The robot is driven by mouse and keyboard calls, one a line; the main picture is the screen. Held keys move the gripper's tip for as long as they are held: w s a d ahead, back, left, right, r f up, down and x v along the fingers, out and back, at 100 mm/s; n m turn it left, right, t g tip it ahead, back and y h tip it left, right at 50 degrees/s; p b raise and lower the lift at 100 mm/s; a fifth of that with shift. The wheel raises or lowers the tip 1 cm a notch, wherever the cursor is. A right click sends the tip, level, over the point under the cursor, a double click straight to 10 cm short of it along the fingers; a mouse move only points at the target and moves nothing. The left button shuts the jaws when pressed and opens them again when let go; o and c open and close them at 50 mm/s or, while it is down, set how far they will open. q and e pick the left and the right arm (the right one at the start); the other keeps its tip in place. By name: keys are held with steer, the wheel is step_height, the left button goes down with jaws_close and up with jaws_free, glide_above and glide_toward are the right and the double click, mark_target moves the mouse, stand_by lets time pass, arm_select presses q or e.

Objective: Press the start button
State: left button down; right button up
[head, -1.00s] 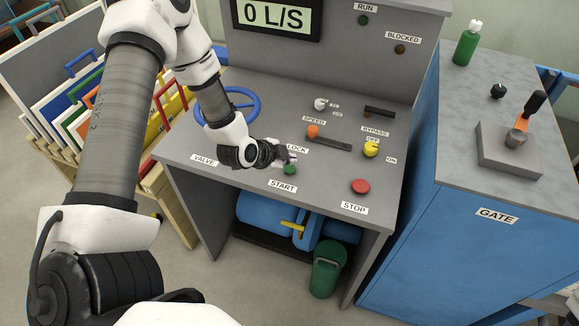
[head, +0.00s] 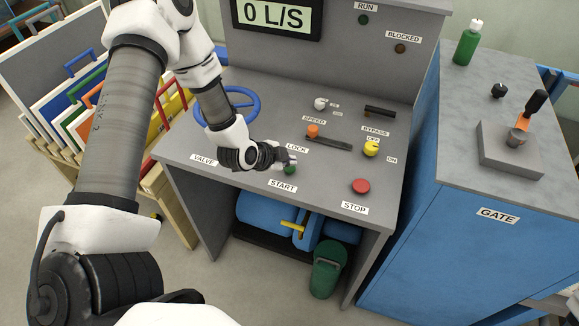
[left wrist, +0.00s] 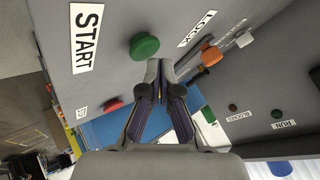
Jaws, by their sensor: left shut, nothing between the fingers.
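The green start button (head: 290,170) sits on the grey console top, above the START label (head: 283,186). It also shows in the left wrist view (left wrist: 144,46) as a round green cap. My left gripper (head: 288,161) is just behind the button in the head view and overlaps its edge there. In the left wrist view the gripper (left wrist: 160,68) is shut and empty, its fingertips close beside the button; I cannot tell whether they touch. The display (head: 276,15) reads 0 L/S. My right gripper is not in view.
Close by on the console are an orange speed slider knob (head: 313,131), a yellow bypass knob (head: 370,149) and a red stop button (head: 360,186). A blue valve wheel (head: 230,104) is behind my left arm. A blue gate cabinet (head: 450,240) stands to the right.

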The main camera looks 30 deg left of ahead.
mark_target(288, 169)
arm_select(q)
steer(key=shift+f+b, duration=0.3)
steer(key=shift+f, duration=0.15)
stand_by(0.6)
steer(key=shift+r, duration=0.1)
steer(key=shift+r+p, duration=0.9)
steer(key=shift+p, duration=0.15)
step_height(288, 169, up, 6)
steer(key=p, duration=0.5)
steer(key=shift+p, duration=0.35)
steer(key=shift+f, duration=0.1)
